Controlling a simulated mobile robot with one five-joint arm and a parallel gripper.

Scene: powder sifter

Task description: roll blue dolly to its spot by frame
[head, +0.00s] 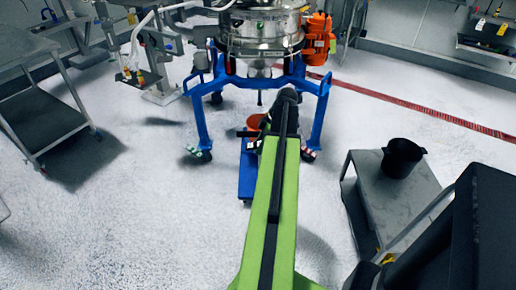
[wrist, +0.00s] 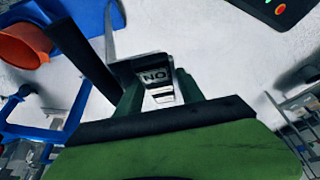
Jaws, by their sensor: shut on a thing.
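The blue dolly (head: 247,178) is low on the floor in front of the sifter's blue frame (head: 199,112), partly hidden behind my green arm. An orange bucket (head: 254,121) shows at its far end. In the wrist view, a blue surface (wrist: 92,18) and the orange bucket (wrist: 18,48) are at upper left. My gripper (wrist: 155,88) is shut on a grey piece with a label (wrist: 158,78). I cannot tell whether that piece joins the dolly. My gripper is hidden behind the arm in the head view.
The steel sifter (head: 262,38) with an orange motor (head: 318,38) stands on the frame. A grey trolley (head: 40,110) is at left. A grey table (head: 392,205) with a black bucket (head: 402,157) is at right. The floor at front left is clear.

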